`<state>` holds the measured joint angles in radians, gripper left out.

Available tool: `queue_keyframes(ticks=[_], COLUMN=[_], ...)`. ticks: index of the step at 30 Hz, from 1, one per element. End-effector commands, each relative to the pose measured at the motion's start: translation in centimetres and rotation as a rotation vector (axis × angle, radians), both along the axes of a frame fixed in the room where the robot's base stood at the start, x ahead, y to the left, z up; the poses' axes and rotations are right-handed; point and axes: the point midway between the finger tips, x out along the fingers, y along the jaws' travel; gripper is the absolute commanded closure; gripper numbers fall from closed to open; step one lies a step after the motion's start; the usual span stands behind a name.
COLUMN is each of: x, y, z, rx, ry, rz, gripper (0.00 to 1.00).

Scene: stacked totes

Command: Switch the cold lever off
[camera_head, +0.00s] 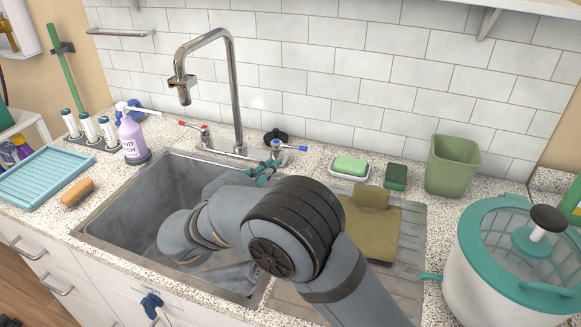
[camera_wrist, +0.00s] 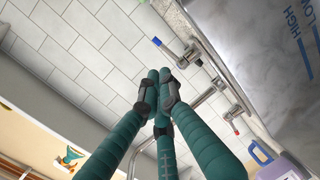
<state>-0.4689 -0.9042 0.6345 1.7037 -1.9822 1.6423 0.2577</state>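The cold lever (camera_head: 292,148) is the blue-tipped handle at the right of the chrome faucet base. In the wrist view the cold lever (camera_wrist: 168,50) lies just beyond my fingertips, its blue end pointing up-left. The red-tipped lever (camera_head: 192,126) is on the left of the base and also shows in the wrist view (camera_wrist: 236,122). My gripper (camera_head: 268,168) has teal fingers beside the cold lever's base at the sink's back edge. In the wrist view my gripper's fingertips (camera_wrist: 158,76) are together with nothing between them. I cannot tell whether they touch the lever.
The tall chrome spout (camera_head: 234,90) rises left of my gripper. The sink (camera_head: 130,188) lies below my arm. A soap dish (camera_head: 349,168), a dark green sponge (camera_head: 396,177) and a green bin (camera_head: 452,165) stand to the right. A purple soap bottle (camera_head: 132,138) stands left.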

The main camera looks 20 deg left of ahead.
Motion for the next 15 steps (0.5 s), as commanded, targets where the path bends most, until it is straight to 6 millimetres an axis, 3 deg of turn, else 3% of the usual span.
queue_keyframes(ticks=[15], x=[9.9], y=[-1.4], z=[-1.8], rx=[-0.001], ry=[0.001], rz=[-0.006], gripper=[1.0])
